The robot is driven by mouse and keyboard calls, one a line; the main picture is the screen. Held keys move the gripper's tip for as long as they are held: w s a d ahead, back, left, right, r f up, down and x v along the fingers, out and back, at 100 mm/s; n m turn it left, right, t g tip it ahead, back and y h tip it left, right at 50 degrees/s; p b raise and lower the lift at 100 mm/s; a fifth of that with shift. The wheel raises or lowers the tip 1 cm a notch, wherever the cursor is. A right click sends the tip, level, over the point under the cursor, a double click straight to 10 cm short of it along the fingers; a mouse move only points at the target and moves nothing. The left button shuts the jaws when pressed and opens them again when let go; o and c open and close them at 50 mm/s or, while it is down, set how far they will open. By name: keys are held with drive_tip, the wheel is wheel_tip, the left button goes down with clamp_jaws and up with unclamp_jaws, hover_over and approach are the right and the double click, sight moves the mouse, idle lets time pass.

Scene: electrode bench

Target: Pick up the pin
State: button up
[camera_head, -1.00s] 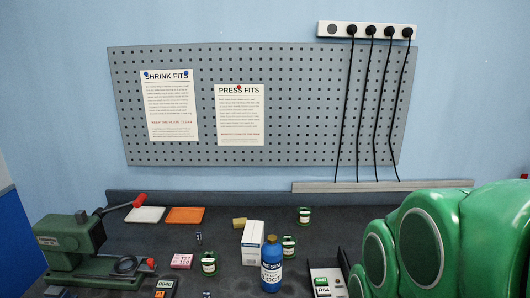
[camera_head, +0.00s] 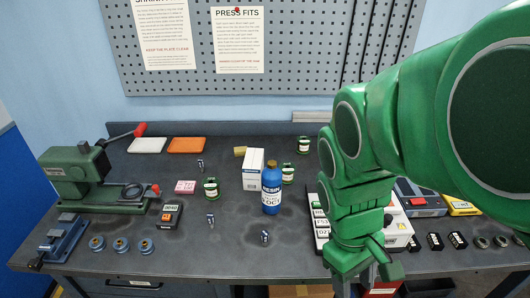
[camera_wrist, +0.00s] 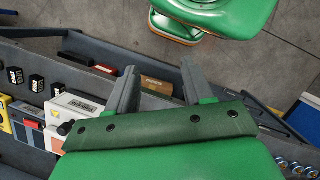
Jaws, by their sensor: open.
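Three small metallic pin-like pieces stand on the dark bench in the head view: one at the back (camera_head: 201,166), one in the middle (camera_head: 210,220) and one nearer the front (camera_head: 265,237). I cannot tell which is the task's pin. My gripper (camera_wrist: 159,66) is open in the wrist view, its two grey fingers apart with nothing held between them. No pin shows in the wrist view.
A blue resin bottle (camera_head: 271,188) and a white box (camera_head: 253,169) stand behind the front pin. A green press (camera_head: 75,175) is at left, with blue rings (camera_head: 121,245) in front. A labelled block (camera_head: 170,216) sits left of the middle pin. Open bench lies around the front pin.

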drive_tip(key=w+a+f+n+h, duration=0.1)
drive_tip(key=w+f+n+h, duration=0.1)
drive_tip(key=w+n+h, duration=0.35)
drive_tip(key=n+t+h, duration=0.5)
drive_tip(key=n+t, duration=0.3)
drive_tip(key=n, duration=0.3)
approach(260, 247)
drive_tip(key=d+r, duration=0.2)
drive_tip(key=r, duration=0.1)
drive_tip(key=shift+w+d, duration=0.15)
drive_tip(key=shift+d, duration=0.1)
drive_tip(key=shift+f+n, duration=0.1)
drive_tip(key=shift+n, duration=0.15)
drive_tip(key=shift+x, duration=1.05)
drive_tip(key=shift+w+a+f+x, duration=0.1)
drive_tip(key=shift+f+x, duration=0.05)
drive_tip(key=shift+x, duration=1.25)
drive_tip(key=shift+w+a+f+x, duration=0.1)
drive_tip(key=shift+f+x, duration=0.05)
drive_tip(key=shift+x, duration=1.25)
drive_tip(key=shift+c, duration=0.3)
